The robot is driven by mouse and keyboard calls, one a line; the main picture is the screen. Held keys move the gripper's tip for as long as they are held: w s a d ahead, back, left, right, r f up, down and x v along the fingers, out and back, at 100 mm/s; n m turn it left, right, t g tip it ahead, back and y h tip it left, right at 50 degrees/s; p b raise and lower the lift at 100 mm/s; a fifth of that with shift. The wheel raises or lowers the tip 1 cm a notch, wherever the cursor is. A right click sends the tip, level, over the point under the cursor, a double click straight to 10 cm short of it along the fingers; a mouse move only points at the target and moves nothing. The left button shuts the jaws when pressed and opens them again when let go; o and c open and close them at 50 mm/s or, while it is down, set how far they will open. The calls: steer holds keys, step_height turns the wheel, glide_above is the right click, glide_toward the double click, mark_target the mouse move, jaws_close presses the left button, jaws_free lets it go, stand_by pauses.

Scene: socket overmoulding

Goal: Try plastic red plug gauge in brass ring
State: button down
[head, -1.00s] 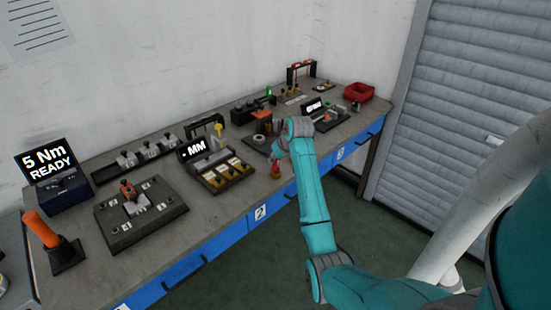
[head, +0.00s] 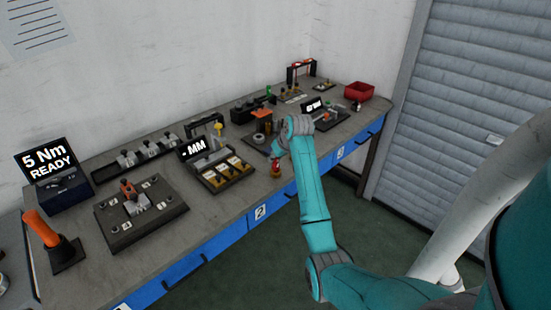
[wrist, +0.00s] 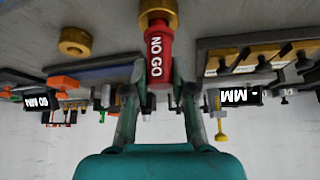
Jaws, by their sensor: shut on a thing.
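The red plug gauge (wrist: 158,58), lettered NO GO, stands out from between the fingers of my gripper (wrist: 158,92) in the wrist view, which is upside down. My gripper is shut on it. A brass ring (wrist: 160,12) meets the gauge's far end at the top edge of that view, partly cut off; how deep the gauge sits in it is hidden. In the head view the red gauge (head: 276,166) shows small below my wrist, over the front part of the bench. A second brass ring (wrist: 75,41) lies apart, to the left in the wrist view.
The tray with brass pieces (head: 228,174) and the MM display (head: 193,149) stand left of my arm. Farther back are a red bin (head: 359,91) and several fixtures. The bench front edge is close to the gauge. Bare bench lies between the tray and my gripper.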

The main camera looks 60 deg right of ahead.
steer(key=shift+r, duration=1.5)
steer(key=shift+r, duration=2.4)
